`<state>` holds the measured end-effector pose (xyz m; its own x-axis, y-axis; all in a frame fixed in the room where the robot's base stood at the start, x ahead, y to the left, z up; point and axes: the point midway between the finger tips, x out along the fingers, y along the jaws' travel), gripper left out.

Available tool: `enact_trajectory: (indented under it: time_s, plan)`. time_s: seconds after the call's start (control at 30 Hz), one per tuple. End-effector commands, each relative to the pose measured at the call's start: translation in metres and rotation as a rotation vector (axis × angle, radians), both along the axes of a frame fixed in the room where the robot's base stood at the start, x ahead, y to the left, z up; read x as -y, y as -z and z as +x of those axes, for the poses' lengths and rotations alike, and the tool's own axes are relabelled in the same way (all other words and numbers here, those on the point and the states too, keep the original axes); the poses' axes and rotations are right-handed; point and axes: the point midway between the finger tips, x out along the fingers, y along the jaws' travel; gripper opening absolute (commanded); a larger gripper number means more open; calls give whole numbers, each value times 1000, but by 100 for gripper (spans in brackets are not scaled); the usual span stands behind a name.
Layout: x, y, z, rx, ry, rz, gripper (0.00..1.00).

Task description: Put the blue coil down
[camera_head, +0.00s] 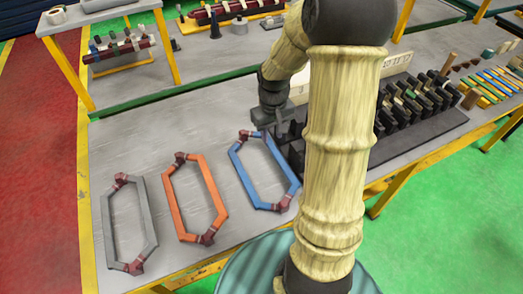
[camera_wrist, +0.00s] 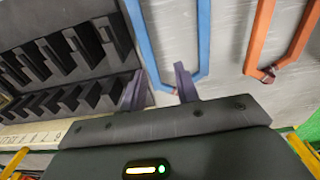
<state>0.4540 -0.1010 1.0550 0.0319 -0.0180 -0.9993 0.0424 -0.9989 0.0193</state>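The blue coil (camera_head: 243,171) is a long six-sided loop with dark red wrapped ends. It appears to lie flat on the grey table, right of the orange coil (camera_head: 170,203) and the grey coil (camera_head: 109,222). My gripper (camera_wrist: 158,82) is open, its two fingers apart. In the wrist view the near end of the blue coil (camera_wrist: 144,45) passes between and beside the fingers, with a visible gap, so it is not clamped. In the head view my gripper (camera_head: 283,128) is at the blue coil's far end, partly hidden by my arm.
A dark slotted rack (camera_head: 425,135) stands right of the coils, close to my gripper; its slots also show in the wrist view (camera_wrist: 60,65). A small raised stand (camera_head: 115,15) is at the back left. Bare table (camera_head: 145,130) lies behind the coils.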

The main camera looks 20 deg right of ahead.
Motion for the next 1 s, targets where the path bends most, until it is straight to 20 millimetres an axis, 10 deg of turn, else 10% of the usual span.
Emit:
enact_trajectory:
  time_s: [0.4, 1.0]
  plan:
    - [-95, -37, -98, 185, 29, 16, 31]
    - [-100, -37, -105, 199, 41, 25, 31]
